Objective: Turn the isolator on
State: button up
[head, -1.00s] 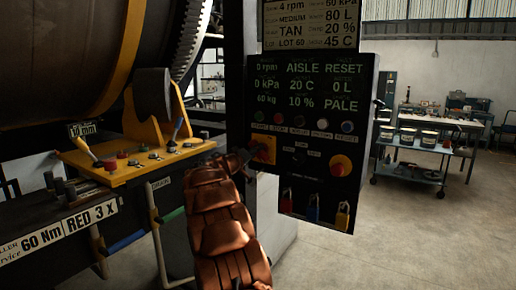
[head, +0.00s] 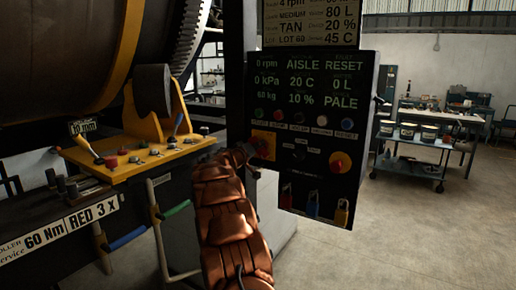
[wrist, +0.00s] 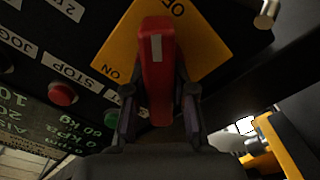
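The isolator is a red handle (wrist: 158,60) on a yellow plate (wrist: 118,45), at the left of the black control panel (head: 312,130). In the wrist view the ON mark is at the plate's lower left, and part of the OFF mark shows at its upper right. The handle lies at an angle to the plate's edges. In the head view my gripper (head: 248,150) reaches the plate's left side; my arm hides nothing of the panel's right half.
A red stop button (wrist: 62,93) and a green button (wrist: 111,117) are close to my fingers. A red knob on yellow (head: 340,162) and several padlocks (head: 342,213) are lower on the panel. A yellow ledge with levers (head: 140,165) stands left. Floor at right is open.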

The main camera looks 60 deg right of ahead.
grip_shut()
jog(key=shift+f+n+b, duration=0.15)
jog(key=shift+n+b, duration=0.25)
jog(key=shift+b, duration=0.1)
jog(key=shift+n+b, duration=0.9)
jog(key=shift+n, duration=0.1)
jog(key=n+b, duration=0.1)
jog(key=n, duration=0.3)
jog(key=shift+n, duration=0.3)
jog(key=n, duration=0.5)
jog(key=shift+f, duration=0.1)
jog(key=n+p, duration=0.2)
jog(key=n, duration=0.3)
jog(key=shift+f+n, duration=0.1)
jog(key=shift+n, duration=0.3)
jog(key=o, duration=0.6)
grip_release()
